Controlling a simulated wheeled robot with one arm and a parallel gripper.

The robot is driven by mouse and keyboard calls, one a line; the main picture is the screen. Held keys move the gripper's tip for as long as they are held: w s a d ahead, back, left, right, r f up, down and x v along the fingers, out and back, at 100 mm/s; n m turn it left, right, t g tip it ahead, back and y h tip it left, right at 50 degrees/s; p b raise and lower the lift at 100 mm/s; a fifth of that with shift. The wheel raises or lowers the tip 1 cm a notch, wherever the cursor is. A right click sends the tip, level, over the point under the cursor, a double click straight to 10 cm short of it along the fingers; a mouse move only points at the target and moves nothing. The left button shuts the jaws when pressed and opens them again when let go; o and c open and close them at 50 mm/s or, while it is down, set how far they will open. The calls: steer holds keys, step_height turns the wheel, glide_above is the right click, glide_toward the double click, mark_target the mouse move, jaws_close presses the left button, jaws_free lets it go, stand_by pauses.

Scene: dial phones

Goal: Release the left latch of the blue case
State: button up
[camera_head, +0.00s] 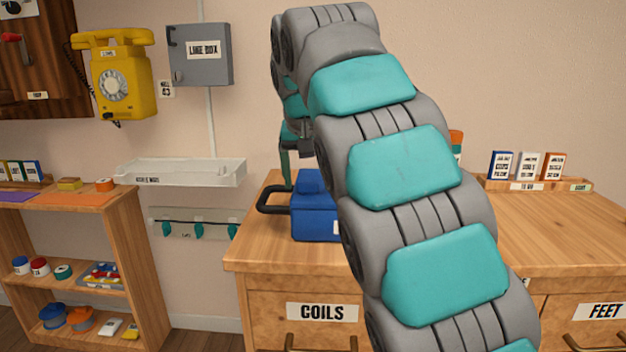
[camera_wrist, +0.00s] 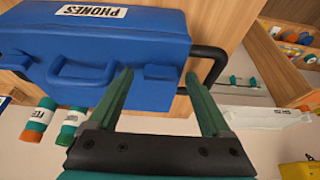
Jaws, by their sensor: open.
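The blue case (camera_head: 313,222) stands on the wooden cabinet, its right part hidden behind my arm. In the wrist view the blue case (camera_wrist: 125,38) shows a "PHONES" label, a carry handle (camera_wrist: 85,72) and a small blue latch (camera_wrist: 165,73) near the black bar. Another blue latch-like part (camera_wrist: 14,58) shows at the far left of that view. My gripper (camera_wrist: 159,75) is open, its two green fingers on either side of the latch by the black bar. I cannot tell whether they touch it. In the head view my gripper is mostly hidden by my arm.
A black bar (camera_head: 263,200) loops out beside the case. The wooden cabinet top (camera_head: 570,225) is clear at the right front. Small labelled boxes (camera_head: 527,166) stand at the back right. A white tray (camera_head: 180,173) and a hook rail (camera_head: 195,224) are on the wall.

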jaws_close()
stand_by(0.7)
